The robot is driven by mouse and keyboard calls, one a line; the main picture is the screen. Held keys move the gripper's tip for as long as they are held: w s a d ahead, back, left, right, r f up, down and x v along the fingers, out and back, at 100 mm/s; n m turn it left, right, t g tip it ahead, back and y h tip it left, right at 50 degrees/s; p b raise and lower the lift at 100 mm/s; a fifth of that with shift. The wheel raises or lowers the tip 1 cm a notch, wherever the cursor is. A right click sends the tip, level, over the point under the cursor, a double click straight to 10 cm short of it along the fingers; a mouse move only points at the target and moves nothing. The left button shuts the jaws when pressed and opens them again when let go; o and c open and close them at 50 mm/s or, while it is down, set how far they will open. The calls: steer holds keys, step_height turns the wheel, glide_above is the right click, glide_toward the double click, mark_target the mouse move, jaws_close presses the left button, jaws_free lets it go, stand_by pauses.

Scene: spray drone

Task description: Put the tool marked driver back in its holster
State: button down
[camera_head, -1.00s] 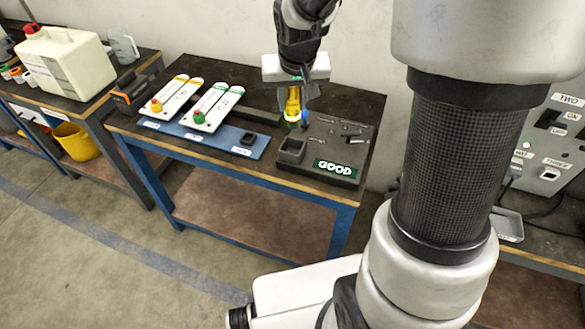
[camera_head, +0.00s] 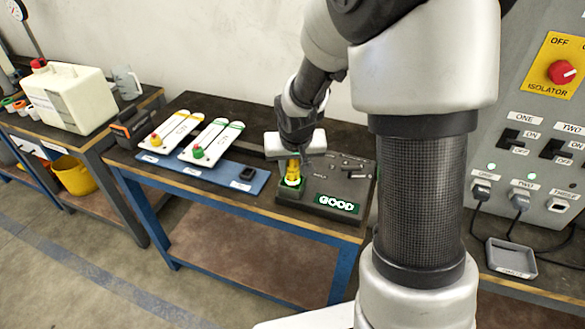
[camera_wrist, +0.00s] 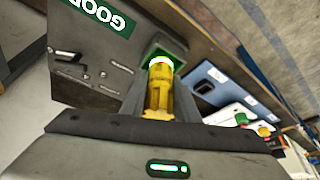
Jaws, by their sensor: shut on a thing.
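The yellow tool (camera_head: 293,170) is upright in my gripper (camera_head: 292,164), at the holster (camera_head: 285,190) on the left of the dark board. In the wrist view the yellow tool (camera_wrist: 158,98) sits between the two fingers of my gripper (camera_wrist: 158,90), which is shut on it. The far end of the tool, with a pale band, is at the green-lit square opening of the holster (camera_wrist: 177,50). I cannot tell how deep it sits in the holster. No driver marking is readable on the tool.
The dark board bears a green GOOD sign (camera_head: 337,203) and small slots or parts at its back. A control panel (camera_head: 545,130) stands at the right.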

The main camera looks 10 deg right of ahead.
steer(key=shift+f, duration=0.1)
steer(key=c, duration=1.4)
jaws_free()
steer(key=shift+o, duration=0.2)
